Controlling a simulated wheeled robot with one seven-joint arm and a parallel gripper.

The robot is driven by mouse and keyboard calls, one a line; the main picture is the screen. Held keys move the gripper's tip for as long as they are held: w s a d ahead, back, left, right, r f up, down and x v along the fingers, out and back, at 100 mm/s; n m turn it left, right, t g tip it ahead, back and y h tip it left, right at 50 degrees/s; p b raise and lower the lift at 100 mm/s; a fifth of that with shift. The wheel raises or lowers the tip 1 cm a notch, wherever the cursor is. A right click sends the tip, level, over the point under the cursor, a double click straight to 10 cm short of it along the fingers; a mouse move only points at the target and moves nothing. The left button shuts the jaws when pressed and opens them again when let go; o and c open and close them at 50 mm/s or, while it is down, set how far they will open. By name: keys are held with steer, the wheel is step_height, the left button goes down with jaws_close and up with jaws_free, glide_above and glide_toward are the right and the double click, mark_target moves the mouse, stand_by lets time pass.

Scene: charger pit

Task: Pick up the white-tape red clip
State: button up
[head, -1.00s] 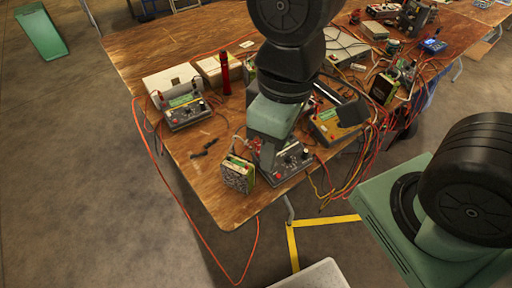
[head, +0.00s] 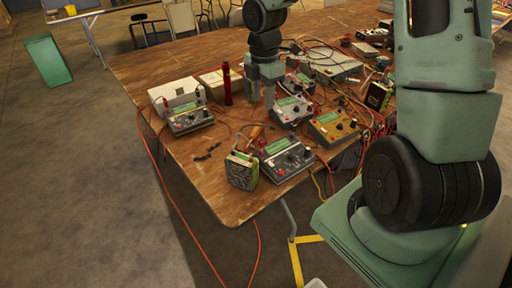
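I cannot make out a red clip with white tape at this size. Small reddish clips or plugs show on the charger at the left (head: 190,119) and on the front charger (head: 287,160), but no tape can be told on them. My gripper (head: 262,98) points down over the middle of the table, right of a tall red cylinder (head: 227,84) and left of a grey charger (head: 292,110). Its fingertips are small and dim, and I cannot tell their gap or whether anything is between them.
The wooden table (head: 225,200) is crowded with chargers and tangled red and black leads. A yellow charger (head: 332,127) stands at the right, a green-edged box (head: 242,171) at the front corner. Red leads hang over the left edge. The front left tabletop is mostly bare.

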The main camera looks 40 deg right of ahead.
glide_toward(261, 139)
steer(key=f, duration=0.5)
steer(key=shift+w+d+f, duration=0.15)
steer(key=shift+w+d, duration=0.1)
steer(key=shift+d, duration=0.1)
steer(key=shift+s+a+f, duration=0.1)
steer(key=shift+a+f, duration=0.05)
steer(key=shift+f, duration=1.25)
steer(key=shift+s+a+f, duration=0.1)
steer(key=shift+a+f, duration=0.05)
steer(key=shift+f, duration=1.2)
steer(key=c, duration=0.9)
